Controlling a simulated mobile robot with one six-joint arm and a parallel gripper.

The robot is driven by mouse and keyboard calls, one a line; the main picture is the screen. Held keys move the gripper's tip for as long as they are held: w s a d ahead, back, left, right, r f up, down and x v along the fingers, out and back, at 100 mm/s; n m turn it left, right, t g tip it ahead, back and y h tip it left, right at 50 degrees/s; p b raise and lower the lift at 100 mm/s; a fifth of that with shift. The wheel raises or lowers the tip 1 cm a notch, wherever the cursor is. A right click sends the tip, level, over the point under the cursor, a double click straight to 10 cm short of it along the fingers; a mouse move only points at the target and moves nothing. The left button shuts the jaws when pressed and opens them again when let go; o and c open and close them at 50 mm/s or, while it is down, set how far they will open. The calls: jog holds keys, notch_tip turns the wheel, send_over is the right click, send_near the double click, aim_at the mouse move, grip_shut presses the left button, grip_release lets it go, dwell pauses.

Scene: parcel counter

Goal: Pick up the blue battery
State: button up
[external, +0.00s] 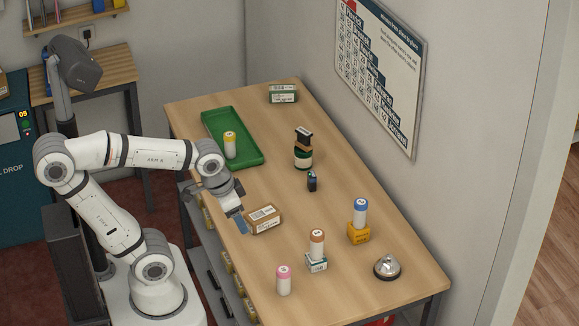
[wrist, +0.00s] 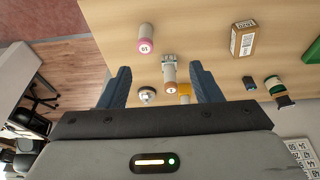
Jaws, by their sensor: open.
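The blue battery (external: 361,212), white with a blue top, stands upright on a yellow block (external: 358,233) at the right of the table. In the wrist view part of the yellow block (wrist: 186,89) shows beside the right finger; I cannot make out the blue battery there. My gripper (external: 239,223) is open and empty at the table's left edge, beside a cardboard box and well to the left of the blue battery. In the wrist view both fingers of my gripper (wrist: 160,68) are spread wide.
An orange-topped battery (external: 317,242) on a small box and a pink-topped battery (external: 284,279) stand nearer the front. A bell (external: 387,267), cardboard box (external: 264,219), dark small item (external: 312,181), and stamp (external: 303,155) are around. A green tray (external: 211,124) holds a yellow-topped battery.

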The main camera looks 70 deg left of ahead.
jog(key=w+a+n+b, duration=0.1)
jog(key=w+a+n, duration=0.2)
jog(key=w+n, duration=0.3)
jog(key=w+a+n+b, duration=0.2)
jog(key=w+a+n, duration=0.15)
jog(key=w, duration=0.35)
jog(key=n+t+b, duration=0.1)
jog(key=n+b, duration=0.3)
jog(key=n, duration=2.1)
send_over(311, 174)
jog(key=s, duration=0.2)
jog(key=shift+m+h, duration=0.25)
jog(key=shift+h, duration=0.05)
jog(key=f, duration=1.7)
jog(key=shift+w+d+f, duration=0.1)
jog(key=shift+d+f, duration=0.15)
jog(key=shift+a+f, duration=0.2)
jog(key=shift+f, duration=0.05)
jog(key=shift+w+f, duration=0.2)
jog(key=shift+f, duration=0.15)
jog(key=p+x, duration=0.1)
jog(key=x, duration=0.5)
jog(key=shift+w+a+f, duration=0.1)
jog(key=shift+a+f, duration=0.05)
jog(key=shift+f, duration=0.2)
jog(key=shift+c, duration=0.5)
